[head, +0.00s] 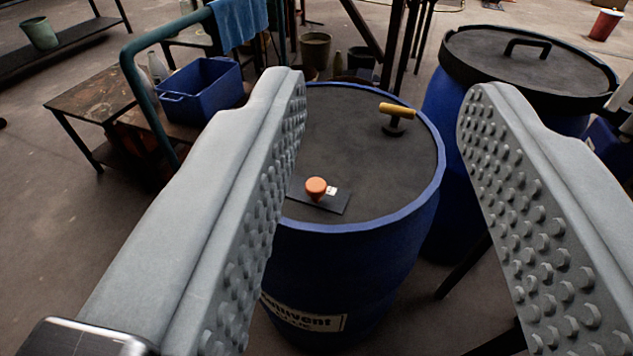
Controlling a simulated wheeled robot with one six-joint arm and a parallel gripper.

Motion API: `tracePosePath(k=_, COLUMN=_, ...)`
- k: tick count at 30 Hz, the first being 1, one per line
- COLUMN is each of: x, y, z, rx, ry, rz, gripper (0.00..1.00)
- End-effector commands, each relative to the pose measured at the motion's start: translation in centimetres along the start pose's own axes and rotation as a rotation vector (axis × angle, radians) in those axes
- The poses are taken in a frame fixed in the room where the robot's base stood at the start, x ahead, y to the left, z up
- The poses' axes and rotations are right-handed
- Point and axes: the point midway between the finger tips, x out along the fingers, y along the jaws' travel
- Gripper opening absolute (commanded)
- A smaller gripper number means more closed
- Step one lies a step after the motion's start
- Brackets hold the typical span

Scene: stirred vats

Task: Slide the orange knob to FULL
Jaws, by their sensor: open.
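The orange knob (316,187) stands on a dark slide plate (333,203) on the lid of a blue vat (345,255). A small white label (331,191) shows just right of the knob; its lettering is too small to read. The plate's left end is hidden behind my left finger. My gripper (385,90) is open and empty, its two grey studded fingers wide apart on either side of the view. The knob shows between them, nearer the left finger, and neither finger appears to touch it.
A yellow-topped handle (397,112) rises from the same lid, behind and right of the knob. A second blue vat (450,100) with a black lid stands close at right. A green rail (150,75) and a blue crate (202,88) are at left.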

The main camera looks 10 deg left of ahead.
Motion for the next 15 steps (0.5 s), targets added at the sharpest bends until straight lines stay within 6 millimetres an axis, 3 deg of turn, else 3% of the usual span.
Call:
tracePosePath(k=9, x=0.0, y=0.0, z=0.0, rx=0.000, ry=0.000, rz=0.000, gripper=0.41)
tracePosePath(k=11, x=0.0, y=0.0, z=0.0, rx=0.000, ry=-0.001, rz=0.000, gripper=0.52)
tracePosePath(k=15, x=1.1, y=-0.1, z=0.0, rx=-0.013, ry=-0.044, rz=-0.003, gripper=0.52)
